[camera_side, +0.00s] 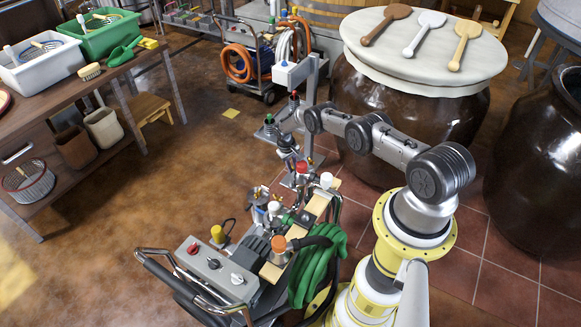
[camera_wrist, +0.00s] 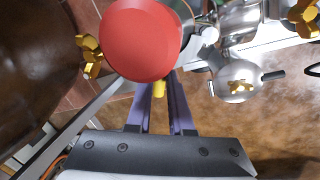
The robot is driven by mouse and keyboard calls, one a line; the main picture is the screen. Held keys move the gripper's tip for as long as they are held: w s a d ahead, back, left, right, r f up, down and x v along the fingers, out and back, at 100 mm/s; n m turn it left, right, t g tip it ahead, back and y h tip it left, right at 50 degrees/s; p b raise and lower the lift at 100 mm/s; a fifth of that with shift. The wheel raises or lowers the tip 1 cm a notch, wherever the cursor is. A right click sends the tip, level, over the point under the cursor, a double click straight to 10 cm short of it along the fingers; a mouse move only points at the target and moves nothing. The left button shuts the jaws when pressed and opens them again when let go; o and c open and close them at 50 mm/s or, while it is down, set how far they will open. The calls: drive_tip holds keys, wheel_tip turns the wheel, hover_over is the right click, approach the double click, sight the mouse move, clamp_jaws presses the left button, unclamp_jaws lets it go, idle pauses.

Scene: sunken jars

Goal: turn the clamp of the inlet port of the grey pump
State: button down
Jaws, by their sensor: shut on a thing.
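The pump cart (camera_side: 213,272) stands in front of my arm in the side view, with a grey motor and several capped ports. A red-capped port (camera_side: 302,167) is at its far end, and the red cap fills the upper middle of the wrist view (camera_wrist: 140,40). My gripper (camera_wrist: 160,93) reaches in just below this cap. Its fingers are shut on a small gold clamp wing (camera_wrist: 159,89), partly hidden by the cap and fingers. In the side view my gripper (camera_side: 290,158) points down beside the red cap. I cannot read which port is the inlet.
A green hose (camera_side: 318,265) hangs on the cart's right side. A brown jar (camera_side: 405,110) with a pale lid stands behind my arm. Floor left of the cart is clear.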

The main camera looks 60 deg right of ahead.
drive_tip(key=c, duration=0.8)
unclamp_jaws()
drive_tip(key=shift+r, duration=0.1)
drive_tip(key=r, duration=0.4)
drive_tip(key=a+r, duration=0.1)
drive_tip(key=r, duration=0.4)
drive_tip(key=w+a+r, duration=0.1)
drive_tip(key=r, duration=0.3)
drive_tip(key=shift+a+r, duration=0.2)
drive_tip(key=shift+c, duration=0.3)
